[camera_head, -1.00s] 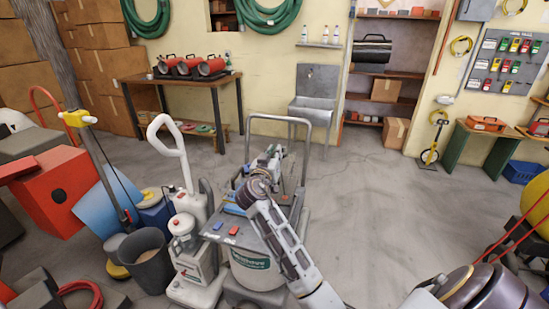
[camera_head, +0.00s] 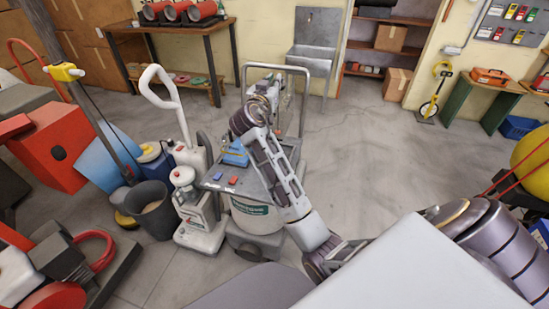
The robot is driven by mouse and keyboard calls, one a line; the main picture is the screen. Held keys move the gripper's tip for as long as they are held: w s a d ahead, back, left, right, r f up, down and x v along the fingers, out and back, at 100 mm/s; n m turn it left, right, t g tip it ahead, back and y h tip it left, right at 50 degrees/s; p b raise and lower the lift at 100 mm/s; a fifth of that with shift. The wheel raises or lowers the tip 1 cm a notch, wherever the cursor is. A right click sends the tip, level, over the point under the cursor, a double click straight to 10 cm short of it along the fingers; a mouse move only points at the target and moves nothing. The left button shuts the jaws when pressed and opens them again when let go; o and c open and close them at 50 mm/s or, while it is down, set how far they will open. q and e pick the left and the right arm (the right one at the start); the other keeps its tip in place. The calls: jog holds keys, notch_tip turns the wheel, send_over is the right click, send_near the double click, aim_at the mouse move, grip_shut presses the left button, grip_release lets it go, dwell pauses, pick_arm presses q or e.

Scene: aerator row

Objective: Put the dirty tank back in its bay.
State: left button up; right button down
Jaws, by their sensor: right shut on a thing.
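My right gripper (camera_head: 270,88) reaches forward over the trolley, near its upright grey handle frame. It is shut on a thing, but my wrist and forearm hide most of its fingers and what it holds. I cannot tell from this view whether that thing is the dirty tank. A white upright cleaning machine (camera_head: 198,218) with a tall looped handle stands left of the trolley. A small whitish container with a reddish cap (camera_head: 182,177) sits on it. I cannot make out an empty bay. My left gripper is not in view.
The trolley (camera_head: 218,178) carries a blue item, a red item and a white drum (camera_head: 256,216) with a green label. A dark bucket (camera_head: 153,208) and red equipment (camera_head: 50,150) crowd the left. A workbench (camera_head: 172,27) stands behind. The floor (camera_head: 375,160) to the right is open.

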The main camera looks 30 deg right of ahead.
jog(key=shift+r, duration=0.1)
jog(key=shift+f, duration=0.45)
notch_tip(320, 180, down, 12)
jog(key=shift+f+b, duration=0.1)
jog(key=shift+b, duration=0.4)
jog(key=shift+f, duration=0.55)
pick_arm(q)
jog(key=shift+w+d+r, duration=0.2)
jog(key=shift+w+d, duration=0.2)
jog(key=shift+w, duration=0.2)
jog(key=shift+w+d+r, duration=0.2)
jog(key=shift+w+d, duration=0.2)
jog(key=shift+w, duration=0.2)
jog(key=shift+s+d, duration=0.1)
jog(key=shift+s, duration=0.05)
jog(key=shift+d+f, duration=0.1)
pick_arm(e)
jog(key=shift+f, duration=0.1)
